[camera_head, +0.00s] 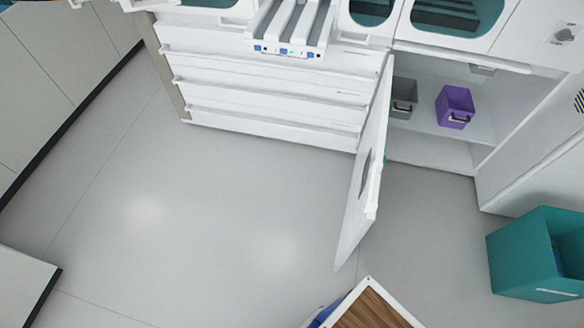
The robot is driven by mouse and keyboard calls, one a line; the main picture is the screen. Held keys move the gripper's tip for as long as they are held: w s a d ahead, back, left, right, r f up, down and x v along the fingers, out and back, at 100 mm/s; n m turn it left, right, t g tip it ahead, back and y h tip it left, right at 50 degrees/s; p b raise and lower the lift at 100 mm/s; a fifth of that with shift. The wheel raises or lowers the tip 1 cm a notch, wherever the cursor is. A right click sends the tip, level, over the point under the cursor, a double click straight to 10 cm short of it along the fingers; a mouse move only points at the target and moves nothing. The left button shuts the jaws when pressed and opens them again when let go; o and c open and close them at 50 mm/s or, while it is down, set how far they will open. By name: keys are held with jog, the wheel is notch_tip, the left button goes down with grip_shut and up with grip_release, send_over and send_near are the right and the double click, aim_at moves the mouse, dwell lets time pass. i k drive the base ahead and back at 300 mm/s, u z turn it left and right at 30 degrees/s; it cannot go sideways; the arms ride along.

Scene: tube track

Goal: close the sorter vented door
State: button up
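The white door (364,175) of the lower cabinet stands wide open, swung out from the left side of its opening into the room. A dark patch, perhaps its vent, shows on its face, seen at a steep angle. The open compartment (425,148) to its right shows a shelf with a grey bin (403,97) and a purple bin (455,105), both with handles. My gripper is not in view.
White drawers (265,95) with bar handles lie left of the door. A teal bin (525,258) stands on the floor at the right. The grey floor (200,220) left of the door is clear.

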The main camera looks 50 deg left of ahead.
aim_at(363, 206)
jog(key=u, duration=1.1)
jog(key=i, duration=0.5)
jog(key=z, duration=0.45)
jog(key=k, duration=0.7)
jog(key=u, duration=0.45)
jog(key=i, duration=0.5)
